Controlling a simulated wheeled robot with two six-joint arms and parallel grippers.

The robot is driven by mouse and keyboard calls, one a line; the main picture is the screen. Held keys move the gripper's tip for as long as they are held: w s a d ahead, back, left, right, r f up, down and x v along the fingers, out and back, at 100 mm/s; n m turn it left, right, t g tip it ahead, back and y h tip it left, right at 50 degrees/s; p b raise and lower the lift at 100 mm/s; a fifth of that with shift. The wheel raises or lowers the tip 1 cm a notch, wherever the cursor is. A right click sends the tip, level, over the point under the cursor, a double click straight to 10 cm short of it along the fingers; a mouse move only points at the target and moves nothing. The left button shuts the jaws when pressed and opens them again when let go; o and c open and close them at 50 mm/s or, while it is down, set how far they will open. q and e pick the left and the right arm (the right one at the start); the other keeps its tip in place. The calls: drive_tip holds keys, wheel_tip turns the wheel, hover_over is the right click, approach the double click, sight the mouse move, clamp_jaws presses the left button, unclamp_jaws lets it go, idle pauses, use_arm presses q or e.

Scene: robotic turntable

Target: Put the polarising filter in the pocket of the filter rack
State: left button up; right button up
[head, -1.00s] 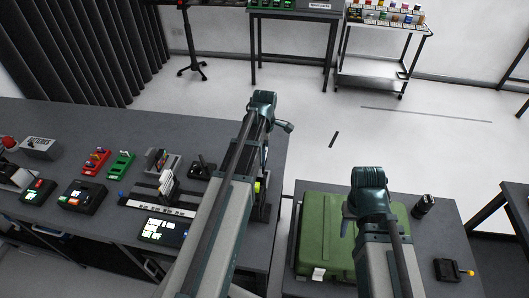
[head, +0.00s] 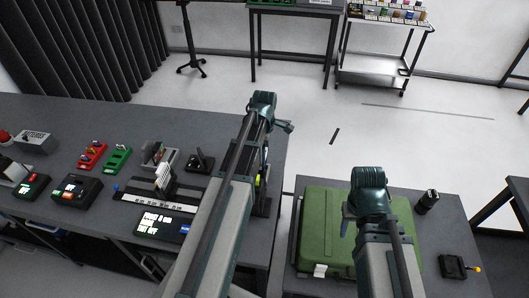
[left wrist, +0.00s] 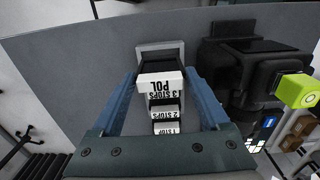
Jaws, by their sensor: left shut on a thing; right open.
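The polarising filter (left wrist: 158,84) has a white top edge marked POL and lies between the blue-grey fingertips of my left gripper (left wrist: 161,77) in the left wrist view. My left gripper is shut on it. The filter rack (left wrist: 160,48) is grey with a dark inside and lies directly beneath. White-topped filters marked 3 STOPS, 2 STOPS (left wrist: 166,112) and 1 STOP stand in a row towards the lower edge. How deep the held filter sits is hidden. In the head view my left arm hides its gripper. My right gripper (head: 347,216) is open over the green case, partly hidden.
A black device (left wrist: 250,75) with a yellow-green block (left wrist: 296,90) stands close right of the rack in the left wrist view. In the head view, a green case (head: 322,235) and black canister (head: 428,201) stand on the right table. Bare tabletop lies left of the rack.

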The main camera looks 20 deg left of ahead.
use_arm(q)
drive_tip(key=shift+f+b, duration=0.45)
drive_tip(key=shift+f, duration=0.35)
drive_tip(key=shift+f+b, duration=1.65)
idle(0.6)
drive_tip(key=o, duration=1.2)
drive_tip(key=shift+r, duration=0.1)
wheel_tip(320, 180, up, 14)
drive_tip(key=p, duration=1.4)
drive_tip(key=shift+f, duration=0.2)
